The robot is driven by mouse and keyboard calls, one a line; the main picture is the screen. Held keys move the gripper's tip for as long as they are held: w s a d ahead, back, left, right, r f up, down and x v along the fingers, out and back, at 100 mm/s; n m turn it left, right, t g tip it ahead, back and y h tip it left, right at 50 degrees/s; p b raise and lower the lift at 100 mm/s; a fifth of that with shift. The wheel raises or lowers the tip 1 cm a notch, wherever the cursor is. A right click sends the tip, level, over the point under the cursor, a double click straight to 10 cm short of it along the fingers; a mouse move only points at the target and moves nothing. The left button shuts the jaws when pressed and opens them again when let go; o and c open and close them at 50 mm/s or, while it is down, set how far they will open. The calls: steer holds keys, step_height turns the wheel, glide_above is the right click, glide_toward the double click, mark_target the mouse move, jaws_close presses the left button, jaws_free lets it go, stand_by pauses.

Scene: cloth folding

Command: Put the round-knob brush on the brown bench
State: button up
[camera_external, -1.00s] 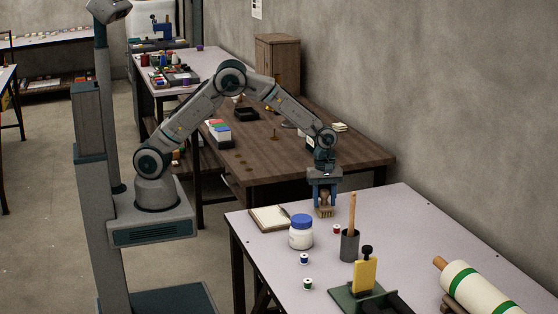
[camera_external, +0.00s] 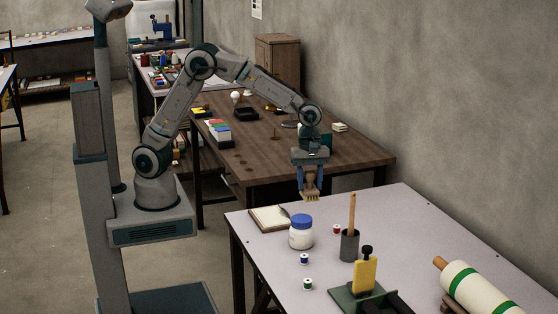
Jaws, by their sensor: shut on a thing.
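My gripper (camera_external: 311,185) is shut on the brush (camera_external: 311,195), a small wooden-looking piece with pale bristles pointing down. The fingers hide most of its upper part, so its knob does not show clearly. The brush hangs in the air above the back edge of the pale table, near the gap to the brown bench. The brown bench (camera_external: 255,165) stands behind the pale table, with a bare wooden stretch at its front.
The pale table (camera_external: 390,220) holds a blue-lidded jar (camera_external: 301,232), a notebook (camera_external: 268,218), a dark cup with a stick (camera_external: 350,244) and spools. On the bench are a black tray (camera_external: 245,114), coloured boxes (camera_external: 218,132) and a small brass-coloured piece (camera_external: 274,135).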

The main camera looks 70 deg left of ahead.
steer(key=shift+s+d+r, duration=0.3)
steer(key=shift+s+r, duration=0.05)
steer(key=w+a+r+p, duration=0.2)
steer(key=w+a, duration=0.2)
steer(key=a, duration=0.6)
steer(key=w+a+r+p, duration=0.15)
steer(key=w+a, duration=0.25)
steer(key=a, duration=0.7)
steer(key=w+a+r+p, duration=0.25)
steer(key=w+a, duration=0.25)
steer(key=a, duration=0.5)
steer(key=s+a+r+p, duration=0.1)
steer(key=s+a+p, duration=0.15)
steer(key=a, duration=1.05)
steer(key=s+a+r+p, duration=0.1)
steer(key=s+a+p, duration=0.15)
steer(key=a, duration=1.15)
steer(key=s+a+f+p, duration=0.2)
steer(key=a+f, duration=0.4)
steer(key=a, duration=0.5)
steer(key=shift+a+f+p, duration=0.15)
steer(key=shift+a+p, duration=0.1)
steer(key=shift+p, duration=0.05)
steer(key=shift+a+f, duration=0.35)
steer(key=shift+a, duration=0.05)
steer(key=shift+f+p, duration=0.6)
steer(key=shift+f, duration=1.35)
